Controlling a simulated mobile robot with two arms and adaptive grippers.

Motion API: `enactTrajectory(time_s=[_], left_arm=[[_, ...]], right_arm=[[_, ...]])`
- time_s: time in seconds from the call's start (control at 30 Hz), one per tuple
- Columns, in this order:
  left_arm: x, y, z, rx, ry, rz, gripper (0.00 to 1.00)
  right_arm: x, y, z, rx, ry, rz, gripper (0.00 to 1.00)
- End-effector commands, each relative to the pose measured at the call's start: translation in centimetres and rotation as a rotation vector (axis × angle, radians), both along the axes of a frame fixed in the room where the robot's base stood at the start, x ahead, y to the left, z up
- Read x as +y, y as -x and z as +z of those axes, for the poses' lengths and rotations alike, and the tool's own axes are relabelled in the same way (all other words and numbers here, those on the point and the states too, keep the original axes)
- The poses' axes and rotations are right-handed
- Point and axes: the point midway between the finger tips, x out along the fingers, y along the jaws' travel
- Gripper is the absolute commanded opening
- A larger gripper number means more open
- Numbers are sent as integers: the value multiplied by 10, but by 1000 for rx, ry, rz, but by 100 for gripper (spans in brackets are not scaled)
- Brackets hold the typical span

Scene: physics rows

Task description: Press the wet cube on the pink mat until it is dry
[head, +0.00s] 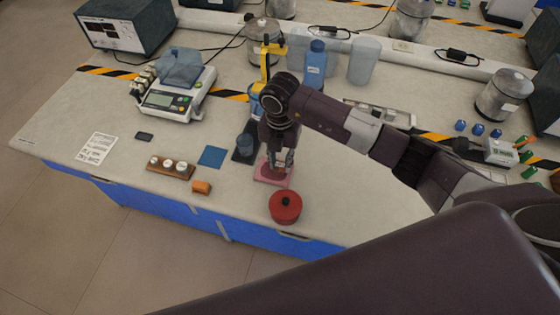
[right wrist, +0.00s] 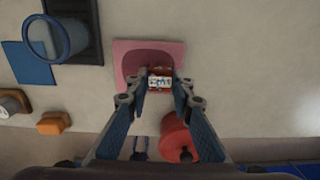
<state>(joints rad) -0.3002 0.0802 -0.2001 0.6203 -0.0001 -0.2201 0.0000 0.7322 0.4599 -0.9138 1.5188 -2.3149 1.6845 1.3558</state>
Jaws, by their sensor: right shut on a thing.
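The pink mat (head: 262,178) lies near the front of the bench; it also shows in the right wrist view (right wrist: 175,48). My right gripper (head: 283,160) points down over the mat, and its fingertips also show in the right wrist view (right wrist: 160,86). It is shut on a small block with white and orange faces (right wrist: 160,81), low over or touching the mat; I cannot tell which. A darker reddish patch (right wrist: 142,62) shows on the mat beside the block. I cannot tell whether the held block is the wet cube. My left gripper is out of view.
A red lidded pot (head: 285,208) stands just in front of the mat. An orange block (head: 201,187) and a wooden rack (head: 184,174) are further left. A blue bottle (head: 315,66) stands behind.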

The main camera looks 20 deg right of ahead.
Motion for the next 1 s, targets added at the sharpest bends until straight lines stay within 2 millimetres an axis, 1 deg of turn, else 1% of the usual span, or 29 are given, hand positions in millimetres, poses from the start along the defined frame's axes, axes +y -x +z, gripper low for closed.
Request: enactTrajectory(time_s=[0.27, 1.0], left_arm=[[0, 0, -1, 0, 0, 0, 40], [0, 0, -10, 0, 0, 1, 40]], right_arm=[[0, -1, 0, -2, -1, 0, 0], [0, -1, -12, -1, 0, 0, 0]])
